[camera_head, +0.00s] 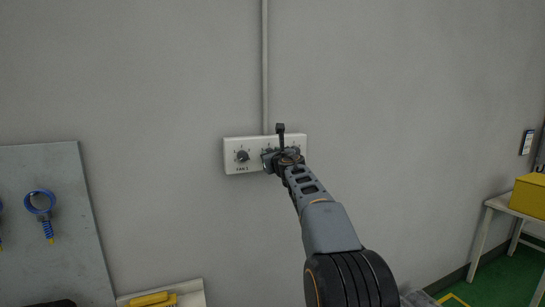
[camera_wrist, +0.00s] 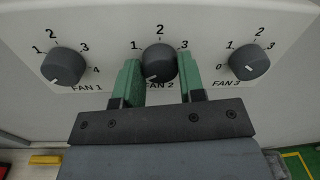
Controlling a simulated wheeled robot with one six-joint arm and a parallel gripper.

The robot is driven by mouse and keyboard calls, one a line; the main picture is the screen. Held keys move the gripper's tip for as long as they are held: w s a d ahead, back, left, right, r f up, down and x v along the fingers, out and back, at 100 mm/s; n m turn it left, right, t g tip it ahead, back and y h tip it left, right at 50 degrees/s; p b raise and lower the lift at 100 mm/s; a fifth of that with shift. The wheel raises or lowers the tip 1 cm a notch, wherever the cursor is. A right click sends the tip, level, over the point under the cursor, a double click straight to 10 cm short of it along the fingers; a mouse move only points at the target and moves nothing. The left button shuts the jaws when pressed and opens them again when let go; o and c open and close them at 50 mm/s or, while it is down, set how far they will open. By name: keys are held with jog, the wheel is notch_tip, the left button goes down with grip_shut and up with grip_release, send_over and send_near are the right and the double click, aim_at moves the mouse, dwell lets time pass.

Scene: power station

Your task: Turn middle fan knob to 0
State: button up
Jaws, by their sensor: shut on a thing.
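A white fan panel (camera_head: 230,143) is on the grey wall; its three dark knobs show in the wrist view. The middle knob (camera_wrist: 160,62), labelled FAN 2, sits between the two green fingers of my gripper (camera_wrist: 162,75), which is shut on it. The FAN 1 knob (camera_wrist: 63,65) is to the left and the FAN 3 knob (camera_wrist: 249,62) to the right. In the head view my gripper covers the middle knob.
A conduit (camera_head: 265,70) runs up the wall from the panel. A grey board (camera_head: 60,260) with blue-handled tools hangs at the left. A ledge (camera_head: 190,292) with yellow items is at the bottom. A table (camera_head: 495,204) with a yellow box (camera_head: 530,197) stands at the right.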

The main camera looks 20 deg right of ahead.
jog(key=o, duration=0.9)
jog(key=s+b, duration=0.1)
jog(key=s, duration=0.3)
jog(key=s+b, duration=0.1)
jog(key=s, duration=0.4)
jog(key=s+b, duration=0.2)
jog(key=s, duration=0.2)
jog(key=shift+s+a, duration=0.4)
